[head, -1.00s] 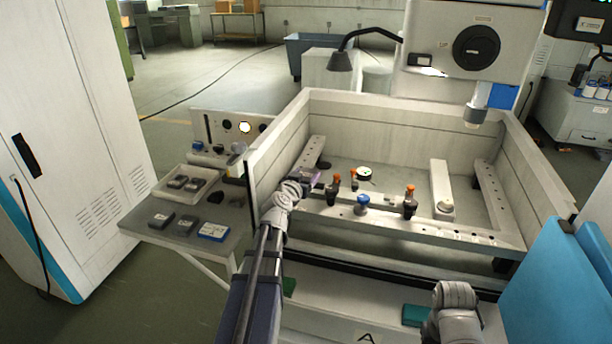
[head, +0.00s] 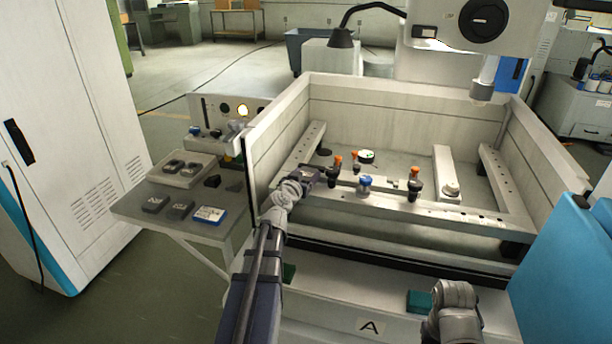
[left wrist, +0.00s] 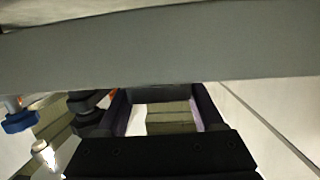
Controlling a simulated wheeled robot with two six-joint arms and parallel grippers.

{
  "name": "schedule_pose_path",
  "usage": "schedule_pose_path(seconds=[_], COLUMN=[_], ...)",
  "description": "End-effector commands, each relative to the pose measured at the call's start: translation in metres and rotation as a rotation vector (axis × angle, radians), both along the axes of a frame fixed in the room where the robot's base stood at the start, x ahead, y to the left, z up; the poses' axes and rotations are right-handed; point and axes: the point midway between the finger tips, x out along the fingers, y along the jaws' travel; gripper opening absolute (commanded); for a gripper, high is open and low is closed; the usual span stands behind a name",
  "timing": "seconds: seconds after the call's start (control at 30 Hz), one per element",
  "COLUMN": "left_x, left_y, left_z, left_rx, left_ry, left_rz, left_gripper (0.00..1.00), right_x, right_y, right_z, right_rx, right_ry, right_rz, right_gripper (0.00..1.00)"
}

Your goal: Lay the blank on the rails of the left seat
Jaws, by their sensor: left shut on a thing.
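My left gripper (head: 308,176) reaches over the front left corner of the large open tank (head: 300,240), close to its left beam (head: 308,148) and front beam (head: 390,206). In the left wrist view, my left gripper's fingers (left wrist: 160,100) close on a dark grey face, which seems to be the blank (left wrist: 160,94). In the head view I cannot separate the blank from the fingers. I cannot tell whether it touches the rails. The left seat is partly hidden by my gripper. Of my right arm only the grey wrist shows, low right; its fingers are hidden.
Orange-topped clamps (head: 415,185) and a blue knob (head: 365,181) stand along the front beam, right of my left gripper. A side table (head: 130,208) at left bears a tray (head: 160,181) and several small blocks. The tank's high left wall stands close to my arm.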

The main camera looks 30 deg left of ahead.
Motion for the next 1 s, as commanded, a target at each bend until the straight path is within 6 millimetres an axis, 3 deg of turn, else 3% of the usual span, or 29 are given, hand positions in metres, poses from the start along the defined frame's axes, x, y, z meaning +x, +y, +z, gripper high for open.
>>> schedule_pose_path(seconds=[0.73, 0.77, 1.0], left_x=[0.0, 0.0, 0.0], left_y=[0.0002, 0.0003, 0.0002], left_z=[-0.0049, -0.0043, -0.0043], left_rx=[-0.001, -0.001, 0.0], left_ry=[-0.001, -0.001, -0.001], left_rz=[0.001, 0.001, 0.001], left_gripper=[0.0, 0.71, 0.98], right_x=[0.0, 0.0, 0.0], right_y=[0.0, 0.0, 0.0], right_z=[-0.0051, -0.0046, -0.0043], right_rx=[0.0, 0.0, 0.0], right_ry=[0.0, 0.0, 0.0], right_rz=[0.0, 0.0, 0.0], right_gripper=[0.5, 0.5, 0.5])
